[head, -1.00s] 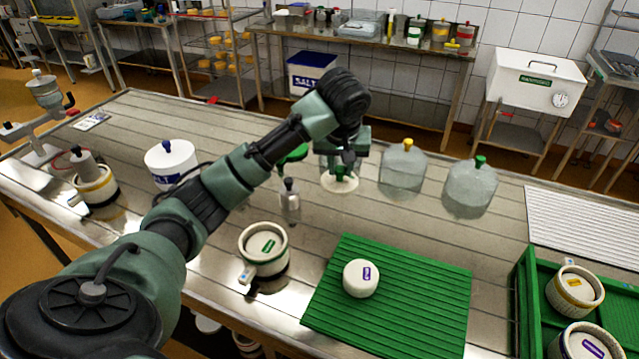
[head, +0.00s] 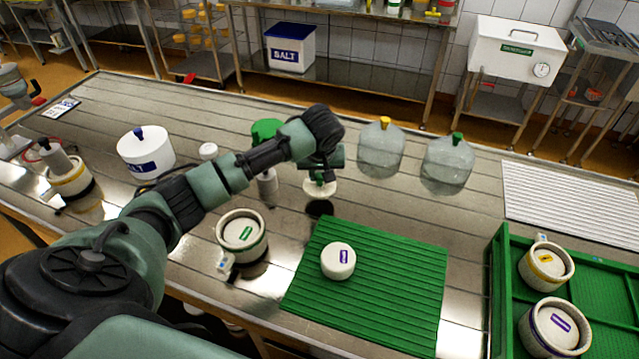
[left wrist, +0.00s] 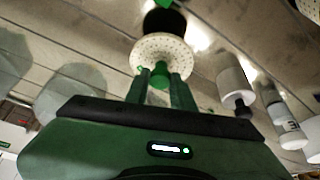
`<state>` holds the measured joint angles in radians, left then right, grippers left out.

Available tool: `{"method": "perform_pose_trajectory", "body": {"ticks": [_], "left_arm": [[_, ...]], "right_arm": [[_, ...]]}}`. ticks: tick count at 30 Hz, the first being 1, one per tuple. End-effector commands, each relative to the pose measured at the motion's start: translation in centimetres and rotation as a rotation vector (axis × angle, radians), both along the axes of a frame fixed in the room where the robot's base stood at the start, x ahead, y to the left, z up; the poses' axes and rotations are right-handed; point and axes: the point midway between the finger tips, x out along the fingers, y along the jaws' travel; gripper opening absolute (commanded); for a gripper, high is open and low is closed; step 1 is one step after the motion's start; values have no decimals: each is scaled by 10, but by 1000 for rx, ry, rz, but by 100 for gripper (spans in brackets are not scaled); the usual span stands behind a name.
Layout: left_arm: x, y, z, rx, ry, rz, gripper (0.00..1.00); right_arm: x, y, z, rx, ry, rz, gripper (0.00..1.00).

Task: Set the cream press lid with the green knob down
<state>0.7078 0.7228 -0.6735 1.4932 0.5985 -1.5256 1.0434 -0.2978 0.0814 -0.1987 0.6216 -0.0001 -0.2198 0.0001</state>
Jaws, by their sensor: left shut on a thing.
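The cream press lid (head: 318,190) is a pale speckled disc with a green knob (left wrist: 160,74). My left gripper (head: 320,178) is shut on the knob. The lid hangs above the steel table behind the green mat, with a dark round shadow below it, apart from it. In the left wrist view the lid (left wrist: 166,48) sits just beyond the fingertips and looks roughly level. A cream mould with a green label (head: 242,232) stands on the table left of the mat. My right gripper is not in view.
The green ribbed mat (head: 390,290) bears a white round piece with a purple label (head: 338,259). A green crate (head: 497,290) with two moulds is at right. A white tub (head: 146,155) is at left.

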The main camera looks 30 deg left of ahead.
Motion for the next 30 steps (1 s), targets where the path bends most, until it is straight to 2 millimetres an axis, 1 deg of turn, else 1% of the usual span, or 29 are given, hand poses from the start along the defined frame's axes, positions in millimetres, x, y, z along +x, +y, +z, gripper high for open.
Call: {"method": "perform_pose_trajectory", "body": {"ticks": [2, 7, 10, 12, 23, 24, 25, 26, 30], "left_arm": [[0, 0, -5, 0, 1, 0, 0], [-1, -1, -31, -1, 5, 0, 0], [0, 0, -41, 0, 2, -1, 0], [0, 0, -45, 0, -1, -1, 0], [0, 0, -49, 0, 0, 0, 0], [0, 0, -48, 0, 0, 0, 35], [0, 0, -48, 0, 0, 0, 43], [0, 0, -48, 0, 0, 0, 46], [0, 0, -48, 0, 0, -1, 46]], "right_arm": [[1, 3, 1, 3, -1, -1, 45], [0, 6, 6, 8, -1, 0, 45], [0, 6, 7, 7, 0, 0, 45], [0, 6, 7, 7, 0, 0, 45], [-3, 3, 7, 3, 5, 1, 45], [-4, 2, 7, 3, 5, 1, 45], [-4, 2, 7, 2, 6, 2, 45], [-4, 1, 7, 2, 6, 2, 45], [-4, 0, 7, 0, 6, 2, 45]]}}
